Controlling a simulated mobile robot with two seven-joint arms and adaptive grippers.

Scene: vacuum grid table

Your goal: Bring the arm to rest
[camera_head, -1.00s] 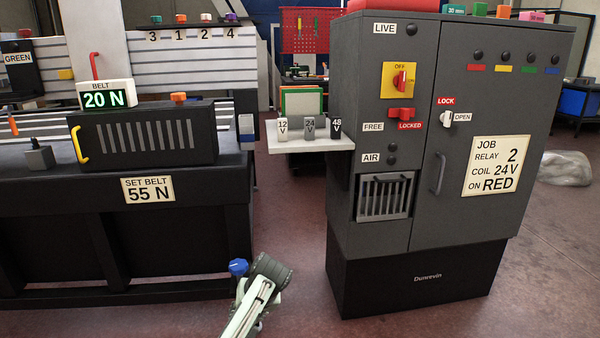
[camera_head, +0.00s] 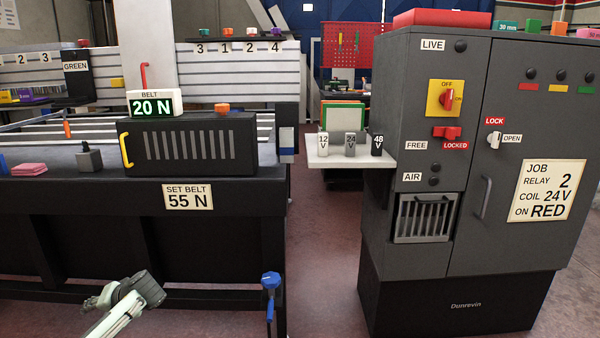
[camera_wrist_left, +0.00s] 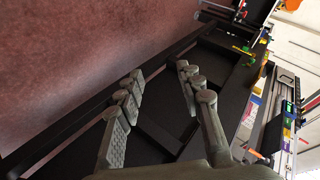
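My left gripper (camera_head: 138,290) is low in the head view, in front of the dark underside of the vacuum table (camera_head: 200,235). It holds nothing that I can see. In the left wrist view its grey fingers (camera_wrist_left: 162,82) stand apart with an empty gap between them. The reddish floor (camera_wrist_left: 80,60) and dark frame bars show beyond them. My right gripper is in neither view.
A blue-handled valve (camera_head: 270,280) stands right of my left gripper. The grey cabinet (camera_head: 415,100) is at right, with a shelf (camera_head: 335,160) of voltage blocks on its left side. Open floor (camera_head: 322,260) lies between table and cabinet.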

